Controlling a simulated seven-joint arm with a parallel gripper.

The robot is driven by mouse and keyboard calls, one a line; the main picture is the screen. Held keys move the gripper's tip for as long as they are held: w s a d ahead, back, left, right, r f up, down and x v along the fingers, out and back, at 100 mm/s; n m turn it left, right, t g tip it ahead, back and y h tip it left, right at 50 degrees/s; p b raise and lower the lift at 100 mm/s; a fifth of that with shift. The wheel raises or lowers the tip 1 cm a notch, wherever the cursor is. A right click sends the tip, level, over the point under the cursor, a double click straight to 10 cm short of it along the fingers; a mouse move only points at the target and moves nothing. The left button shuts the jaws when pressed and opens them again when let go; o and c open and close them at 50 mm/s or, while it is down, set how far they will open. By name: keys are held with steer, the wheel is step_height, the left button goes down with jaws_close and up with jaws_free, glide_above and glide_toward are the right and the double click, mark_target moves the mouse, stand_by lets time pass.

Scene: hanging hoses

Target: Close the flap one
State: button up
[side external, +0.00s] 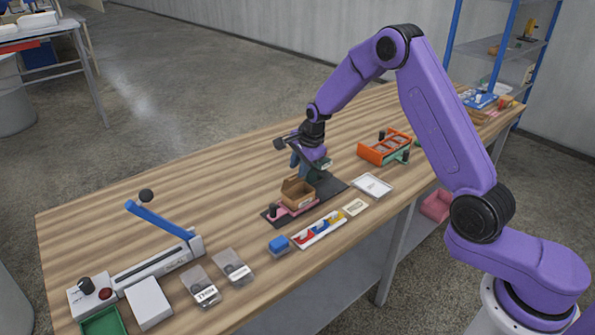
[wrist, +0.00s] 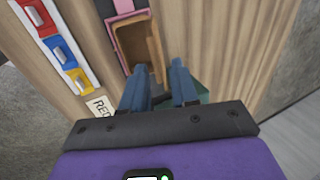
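A small brown cardboard box (side external: 297,195) sits in a pink holder on a dark mat, with its top open in the side view. In the wrist view the box (wrist: 128,44) shows its hollow inside. A lighter brown flap (wrist: 156,54) stands up along its right side. My gripper (side external: 297,171) is just behind and above the box, pointing down. In the wrist view my gripper's (wrist: 158,68) blue fingers are apart, near the flap's lower end. I cannot tell whether they touch it. Which flap is flap one cannot be read.
A white tray of red, blue and yellow pieces (side external: 319,229) lies in front of the box. An orange rack (side external: 385,148) and a white tray (side external: 373,185) stand to the right. A blue-handled lever device (side external: 160,221) is at the left. The table behind is clear.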

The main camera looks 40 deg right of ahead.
steer(key=shift+x, duration=1.3)
jaws_close()
steer(key=shift+s+f+t, duration=0.2)
steer(key=shift+s+t, duration=0.3)
steer(key=shift+t, duration=0.3)
jaws_free()
steer(key=shift+r, duration=0.1)
steer(key=v, duration=1.7)
steer(key=shift+s, duration=0.15)
